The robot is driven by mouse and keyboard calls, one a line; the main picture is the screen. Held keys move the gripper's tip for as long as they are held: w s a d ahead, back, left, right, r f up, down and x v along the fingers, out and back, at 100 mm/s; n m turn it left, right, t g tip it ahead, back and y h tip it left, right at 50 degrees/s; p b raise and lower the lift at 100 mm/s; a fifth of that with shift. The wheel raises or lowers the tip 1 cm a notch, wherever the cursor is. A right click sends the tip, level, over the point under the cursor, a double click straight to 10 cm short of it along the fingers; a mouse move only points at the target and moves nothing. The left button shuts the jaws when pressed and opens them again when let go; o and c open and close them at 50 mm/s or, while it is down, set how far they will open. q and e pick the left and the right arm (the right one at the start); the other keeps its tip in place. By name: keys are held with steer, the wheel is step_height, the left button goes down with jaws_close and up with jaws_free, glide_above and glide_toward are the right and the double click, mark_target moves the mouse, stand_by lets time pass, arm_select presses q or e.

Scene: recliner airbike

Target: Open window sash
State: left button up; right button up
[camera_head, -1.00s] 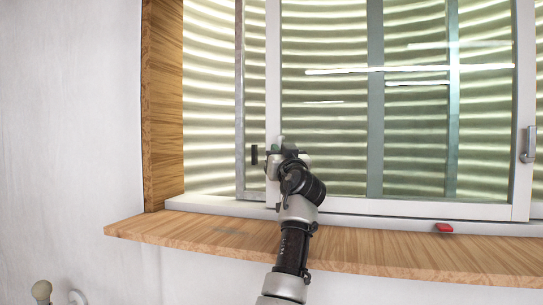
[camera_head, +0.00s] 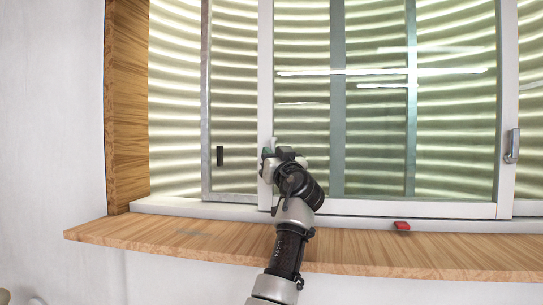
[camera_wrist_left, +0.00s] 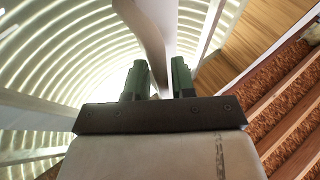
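The white-framed window sash (camera_head: 265,100) spans the middle of the head view, with its left stile standing apart from the wooden left side of the opening. My left gripper (camera_head: 268,158) is at the low part of this stile. In the left wrist view its two green fingers (camera_wrist_left: 160,78) stand on either side of a pale curved handle (camera_wrist_left: 147,30), which fills the narrow gap between them. The fingers look closed on it; their exact contact is partly hidden. A grey handle (camera_head: 512,146) is on the sash's right stile. My right gripper is not in view.
A wooden sill (camera_head: 150,237) runs below the window. A small red object (camera_head: 402,225) sits at its back edge, right of my arm. A grey-framed pane with a black latch (camera_head: 220,156) lies behind, to the left. Light slatted shutters fill the background.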

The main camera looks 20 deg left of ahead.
arm_select(q)
steer(key=shift+o, duration=0.9)
steer(key=shift+r, duration=0.1)
steer(key=b+v, duration=0.5)
steer(key=v, duration=0.6)
steer(key=shift+b, duration=0.3)
